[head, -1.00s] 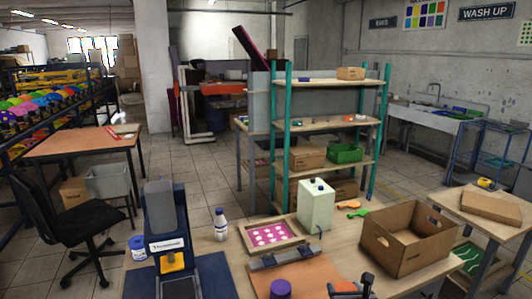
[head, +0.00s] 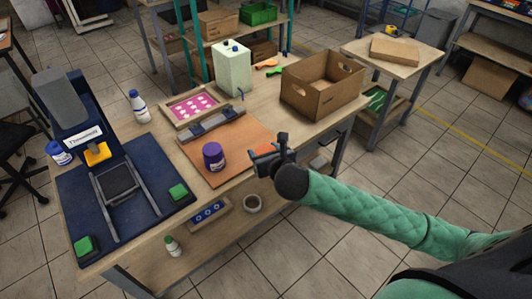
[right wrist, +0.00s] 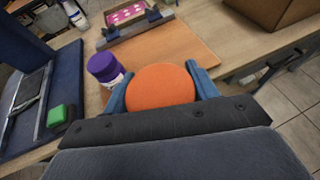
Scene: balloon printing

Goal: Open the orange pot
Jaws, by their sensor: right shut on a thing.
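The orange pot (head: 264,150) is at the right edge of the brown board (head: 228,164) on the work table, partly hidden by my right gripper (head: 270,154). In the right wrist view its round orange top (right wrist: 160,87) sits between the two blue fingers of my right gripper (right wrist: 161,88), which is shut on it. I cannot tell whether the fingers hold only the lid or the body too, nor whether the pot touches the board. A purple pot (head: 213,156) stands upright just left of it. My left gripper is out of view.
A blue press (head: 75,130) stands at the left of the table. A pink-screen frame (head: 193,104), a pale green canister (head: 231,70) and a cardboard box (head: 323,85) stand behind the board.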

